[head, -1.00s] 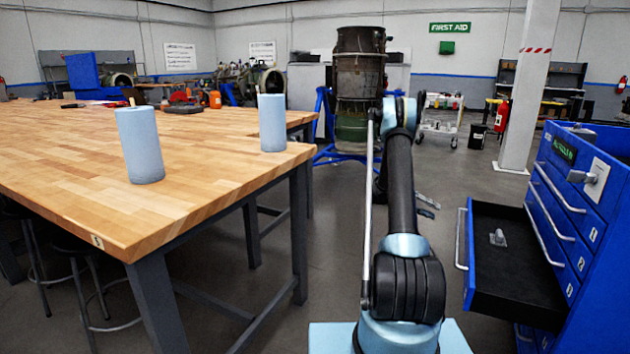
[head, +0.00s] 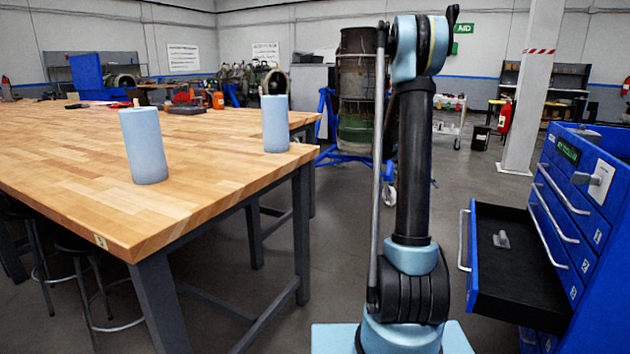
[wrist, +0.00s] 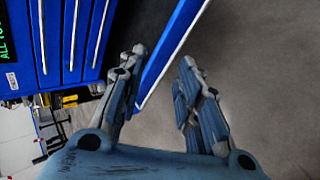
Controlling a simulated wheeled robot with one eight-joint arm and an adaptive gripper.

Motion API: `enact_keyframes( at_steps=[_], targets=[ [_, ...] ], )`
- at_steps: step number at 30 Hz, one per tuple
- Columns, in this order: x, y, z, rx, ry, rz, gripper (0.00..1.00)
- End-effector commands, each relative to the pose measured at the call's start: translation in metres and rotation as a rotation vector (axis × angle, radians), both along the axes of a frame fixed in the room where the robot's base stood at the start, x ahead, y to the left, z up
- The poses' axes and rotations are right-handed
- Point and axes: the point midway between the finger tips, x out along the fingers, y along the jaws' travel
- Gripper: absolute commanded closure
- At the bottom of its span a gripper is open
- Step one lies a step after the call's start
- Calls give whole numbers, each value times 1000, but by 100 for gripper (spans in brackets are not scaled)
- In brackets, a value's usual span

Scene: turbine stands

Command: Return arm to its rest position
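My arm (head: 412,165) stands nearly upright in the head view, in front of the far workshop area and between the wooden table and the blue cabinet. My gripper (wrist: 163,58) shows in the wrist view with its two fingers apart and nothing between them. The floor and the edge of a blue drawer lie beyond the fingers. In the head view the gripper is not clearly seen; only a small dark part juts out beside the top of the arm.
A blue cabinet (head: 578,205) stands at right, its open drawer (head: 520,295) holding a small grey object (head: 501,240). The wooden table (head: 75,195) at left bears two blue cylinders (head: 144,146) (head: 275,123). A turbine stand (head: 327,110) is behind.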

Motion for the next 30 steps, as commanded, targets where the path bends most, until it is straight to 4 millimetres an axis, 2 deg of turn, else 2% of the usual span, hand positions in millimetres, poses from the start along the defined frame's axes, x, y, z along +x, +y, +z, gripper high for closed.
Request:
enact_keyframes(
  at_steps=[7,15,21,30],
  targets=[
    [-47,29,24,97,-31,42,69],
    [-99,63,38,204,-66,86,69],
    [-140,87,42,282,-94,114,69],
    [-202,124,37,401,-138,157,69]
  ],
)
